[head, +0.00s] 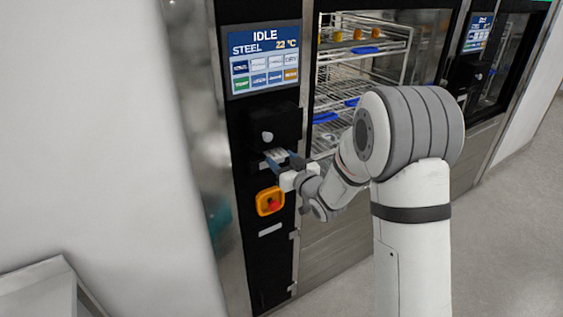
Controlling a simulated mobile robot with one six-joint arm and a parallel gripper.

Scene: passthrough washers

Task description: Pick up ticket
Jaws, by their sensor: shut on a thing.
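The ticket (277,153) is a small pale slip at the front of the black printer unit (268,132) on the washer's dark control column. My gripper (279,160) is at the ticket, with its fingers on either side and shut on it. The ticket's far end is close to the printer; I cannot tell whether it is still inside the slot. The fingers cover part of the ticket.
An orange emergency-stop plate with a red button (270,201) sits just below my gripper. A display reading IDLE (263,60) is above. A glass-fronted washer with wire racks (360,60) stands to the right. A pale surface (45,290) is at lower left.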

